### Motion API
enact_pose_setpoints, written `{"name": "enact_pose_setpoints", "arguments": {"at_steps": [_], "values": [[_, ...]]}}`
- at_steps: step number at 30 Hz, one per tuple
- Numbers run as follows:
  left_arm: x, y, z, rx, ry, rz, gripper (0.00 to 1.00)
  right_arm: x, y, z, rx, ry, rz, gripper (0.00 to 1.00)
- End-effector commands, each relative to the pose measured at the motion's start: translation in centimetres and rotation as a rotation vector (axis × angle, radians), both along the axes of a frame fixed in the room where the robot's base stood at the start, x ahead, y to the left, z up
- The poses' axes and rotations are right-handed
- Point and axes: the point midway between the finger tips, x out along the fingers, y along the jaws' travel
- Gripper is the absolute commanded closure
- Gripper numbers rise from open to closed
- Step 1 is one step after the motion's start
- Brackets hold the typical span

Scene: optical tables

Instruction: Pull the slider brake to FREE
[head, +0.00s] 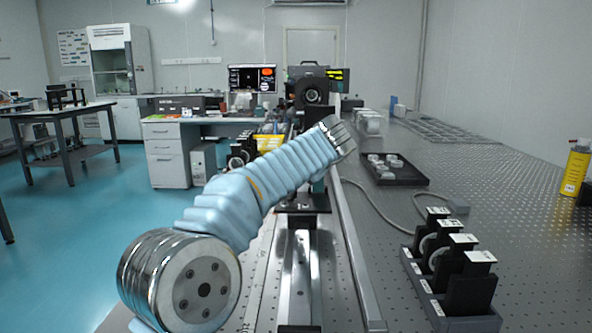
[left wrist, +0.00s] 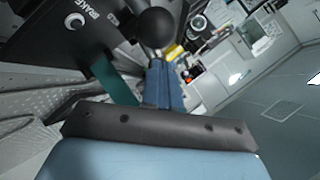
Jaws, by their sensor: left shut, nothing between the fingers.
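In the left wrist view, a dark panel (left wrist: 50,30) at the upper left carries the white word BRAKE and a round white mark. A black ball knob (left wrist: 155,27) stands beside it. My left gripper (left wrist: 160,72) is shut and empty, with its narrow blue fingers reaching toward the knob from below. I cannot tell whether they touch it. In the head view, my blue-sleeved left arm crosses the middle and hides its gripper, the brake panel and the knob. The slider rail (head: 300,275) runs below, with a dark carriage plate (head: 303,203) partly behind the arm. My right gripper is not in view.
A black holder with several optics (head: 450,270) stands at the right front. A black tray (head: 385,168) holds small round parts behind it. A cable (head: 385,218) lies on the perforated table. A yellow bottle (head: 576,168) is at the right edge. The table's right side has free room.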

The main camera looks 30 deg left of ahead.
Motion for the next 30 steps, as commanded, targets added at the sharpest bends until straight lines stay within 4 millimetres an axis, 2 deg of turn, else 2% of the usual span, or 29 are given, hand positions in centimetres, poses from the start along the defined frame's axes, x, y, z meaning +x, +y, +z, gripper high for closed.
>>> {"name": "enact_pose_setpoints", "arguments": {"at_steps": [30], "values": [[-0.33, 0.57, 0.04, -0.076, -0.046, 0.000, 1.00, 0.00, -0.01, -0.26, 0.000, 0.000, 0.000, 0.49]]}}
